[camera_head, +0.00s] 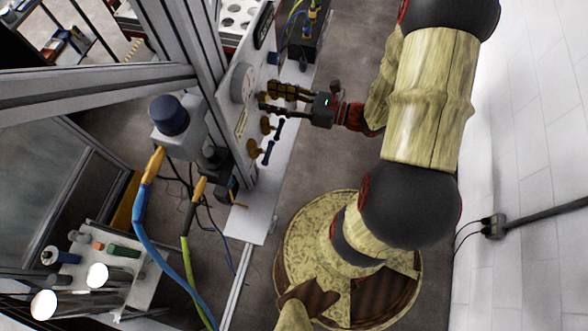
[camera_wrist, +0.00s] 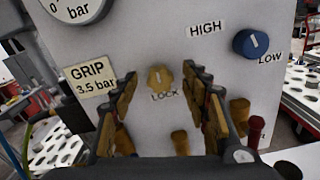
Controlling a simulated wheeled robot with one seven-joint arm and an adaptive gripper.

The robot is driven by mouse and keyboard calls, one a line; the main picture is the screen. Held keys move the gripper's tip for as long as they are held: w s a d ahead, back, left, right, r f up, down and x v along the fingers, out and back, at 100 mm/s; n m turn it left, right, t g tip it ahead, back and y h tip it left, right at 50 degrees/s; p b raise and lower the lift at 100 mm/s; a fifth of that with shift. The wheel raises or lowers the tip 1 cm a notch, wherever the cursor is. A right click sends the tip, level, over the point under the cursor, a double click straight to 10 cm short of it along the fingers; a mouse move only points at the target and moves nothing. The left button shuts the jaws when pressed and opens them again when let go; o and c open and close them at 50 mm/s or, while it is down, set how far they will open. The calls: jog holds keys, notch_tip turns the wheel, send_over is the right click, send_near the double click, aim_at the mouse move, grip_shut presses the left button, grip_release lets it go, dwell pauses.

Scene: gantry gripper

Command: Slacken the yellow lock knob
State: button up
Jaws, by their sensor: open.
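The yellow lock knob (camera_wrist: 160,77) is on the white panel (camera_wrist: 135,50) in the wrist view, above the printed word LOCK. Its white pointer mark stands about upright. My gripper (camera_wrist: 164,82) is open, with one finger on each side of the knob and visible gaps between. I cannot tell how far the fingertips are from the panel. In the head view my gripper (camera_head: 268,98) reaches the panel from the right, and its fingers hide the knob.
A blue knob (camera_wrist: 252,43) marked HIGH and LOW is to the upper right. A gauge (camera_wrist: 82,6) and a GRIP 3.5 bar label (camera_wrist: 91,79) are to the left. Brass fittings (camera_wrist: 180,143) stick out below. Blue-handled valves (camera_head: 272,140) are below my gripper in the head view.

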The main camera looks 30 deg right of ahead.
jog(key=v, duration=0.7)
jog(key=s+a+f+n+g+b, duration=0.2)
jog(key=s+a+f+n+g, duration=0.2)
jog(key=s+f+n+g, duration=0.35)
jog(key=s+d+f+n+g+h+b, duration=0.5)
jog(key=f+n+h+b, duration=0.5)
jog(key=n+b, duration=0.45)
jog(key=w+a+f+n+t+h+b, duration=0.1)
jog(key=a+f+n+t+b, duration=0.1)
jog(key=b, duration=0.8)
jog(key=w+a+f+n+t+h+b, duration=0.1)
jog(key=a+n+b, duration=0.4)
jog(key=b, duration=0.6)
jog(key=shift+w+a+f+t+h, duration=0.25)
jog(key=shift+a+f+t+h, duration=0.25)
jog(key=shift+t, duration=0.65)
